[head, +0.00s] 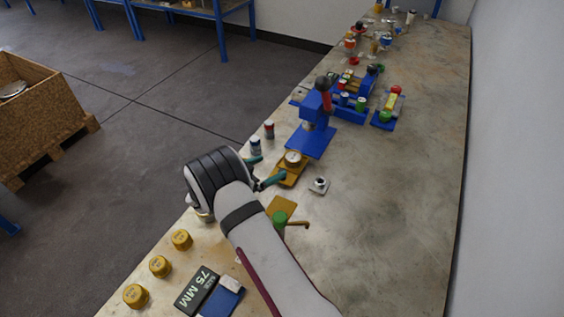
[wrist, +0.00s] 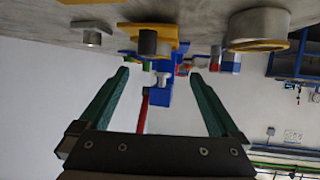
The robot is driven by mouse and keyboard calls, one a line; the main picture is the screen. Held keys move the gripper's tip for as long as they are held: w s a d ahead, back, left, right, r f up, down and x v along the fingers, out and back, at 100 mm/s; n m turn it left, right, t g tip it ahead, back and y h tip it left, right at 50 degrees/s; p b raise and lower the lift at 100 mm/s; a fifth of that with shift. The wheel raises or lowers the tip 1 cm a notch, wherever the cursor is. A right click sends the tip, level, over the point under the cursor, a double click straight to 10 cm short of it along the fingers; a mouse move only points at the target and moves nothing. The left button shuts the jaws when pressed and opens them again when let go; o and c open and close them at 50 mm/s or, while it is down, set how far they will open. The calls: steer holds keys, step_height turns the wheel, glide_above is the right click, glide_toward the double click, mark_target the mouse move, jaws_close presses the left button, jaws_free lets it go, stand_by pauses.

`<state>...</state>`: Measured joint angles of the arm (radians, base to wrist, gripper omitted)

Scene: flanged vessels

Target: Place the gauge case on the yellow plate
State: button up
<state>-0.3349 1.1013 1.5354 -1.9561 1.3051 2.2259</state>
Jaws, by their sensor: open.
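The gauge case (head: 292,159), a round case with a pale dial, sits on a yellow plate (head: 288,179) near the middle of the bench in the head view. A grey cylinder (wrist: 147,43) on a yellow base (wrist: 167,31) in the wrist view looks like the same pair. My gripper (head: 271,168) is open, its teal fingers just left of the gauge case and pointing towards it. In the wrist view no object is held between the fingertips (wrist: 159,73). Another flat yellow piece (head: 281,206) lies nearer, partly hidden by my arm and a green-topped part.
A small silver fitting (head: 319,185) stands right of the gauge case. A blue press (head: 311,138) with a red handle stands behind it. Several yellow caps (head: 160,266) stand in front. The bench's right side is clear.

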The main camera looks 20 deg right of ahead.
steer(key=v, duration=0.6)
steer(key=s+d+r+g+y, duration=0.1)
steer(key=s+d+r+g, duration=0.4)
steer(key=s, duration=0.4)
steer(key=s+d+r+g+y, duration=0.2)
steer(key=s+d+r+g, duration=0.15)
steer(key=s+r, duration=0.45)
steer(key=s+a+n+y, duration=0.1)
steer(key=s+y, duration=0.1)
steer(key=s, duration=0.5)
steer(key=s+a+r+n+y, duration=0.1)
steer(key=s+a+y, duration=0.1)
steer(key=s, duration=0.5)
steer(key=shift+a+n+g+y, duration=0.25)
steer(key=shift+n+g+y, duration=0.1)
steer(key=shift+y, duration=0.35)
steer(key=shift+o, duration=0.2)
steer(key=s+a+n+t+y, duration=0.1)
steer(key=s+a+n+y, duration=0.2)
steer(key=s+a, duration=0.3)
steer(key=shift+s+a+r+y, duration=0.15)
steer(key=shift+s+a+y, duration=0.15)
steer(key=shift+y, duration=0.5)
